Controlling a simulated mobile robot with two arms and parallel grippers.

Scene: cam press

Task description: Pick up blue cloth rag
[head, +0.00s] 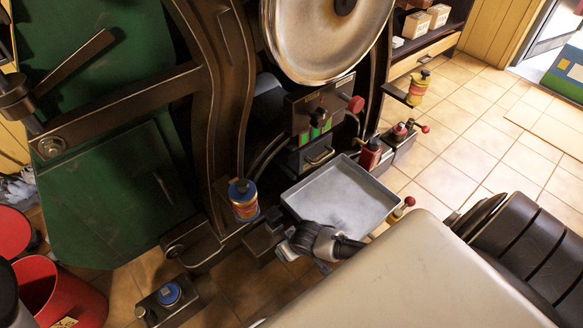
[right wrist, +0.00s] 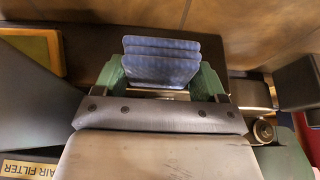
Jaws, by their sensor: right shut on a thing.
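The blue cloth rag (right wrist: 161,62) shows in the right wrist view as a stack of blue folds. It sits between the green fingers of my right gripper (right wrist: 162,82), which is shut on it. The lower part of the rag is hidden behind the gripper's dark front edge. My left gripper is not in view.
A dark machine with a green panel (head: 115,190) and a large round metal disc (head: 322,35) fills the head view's left and centre. A grey metal tray (head: 342,197) lies below it. A red bin (head: 62,298) stands at lower left. Tiled floor (head: 475,130) is open at right.

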